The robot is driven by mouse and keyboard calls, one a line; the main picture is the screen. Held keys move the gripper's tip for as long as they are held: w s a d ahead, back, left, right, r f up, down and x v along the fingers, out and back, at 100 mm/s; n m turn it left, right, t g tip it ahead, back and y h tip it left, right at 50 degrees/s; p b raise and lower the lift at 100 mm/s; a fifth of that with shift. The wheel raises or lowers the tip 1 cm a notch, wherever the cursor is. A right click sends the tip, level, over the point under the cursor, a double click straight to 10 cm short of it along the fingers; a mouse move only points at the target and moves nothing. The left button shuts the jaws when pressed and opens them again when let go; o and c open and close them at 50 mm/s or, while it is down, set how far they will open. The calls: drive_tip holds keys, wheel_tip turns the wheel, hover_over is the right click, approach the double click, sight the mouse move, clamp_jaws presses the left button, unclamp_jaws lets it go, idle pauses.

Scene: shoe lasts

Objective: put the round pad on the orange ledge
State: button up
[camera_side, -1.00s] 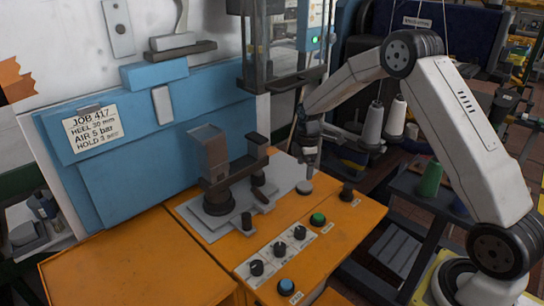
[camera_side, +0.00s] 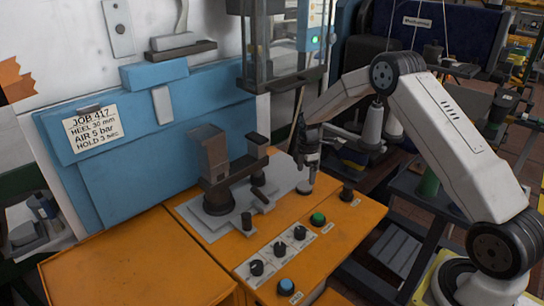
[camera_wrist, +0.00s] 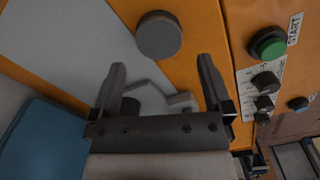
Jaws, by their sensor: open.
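The round pad is a grey disc (camera_side: 304,188) at the right edge of the grey base plate, by the orange ledge (camera_side: 347,212). In the wrist view the pad (camera_wrist: 159,35) lies beyond my fingertips, roughly centred between them, where the plate edge meets the orange surface. My gripper (camera_side: 312,180) is low, pointing down right over the pad and partly beside it in the picture. In the wrist view my gripper (camera_wrist: 162,66) has its two fingers wide apart with nothing between them. I cannot tell whether a fingertip touches the pad.
A dark clamp fixture (camera_side: 218,165) stands on the grey base plate (camera_side: 205,226) to the left. A clear-sided frame (camera_side: 285,50) hangs behind.

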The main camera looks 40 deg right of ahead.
sight(304, 185)
drive_tip(key=shift+w+f, duration=0.1)
drive_tip(key=shift+f, duration=2.5)
drive_tip(key=c, duration=1.3)
drive_tip(key=shift+r, duration=0.15)
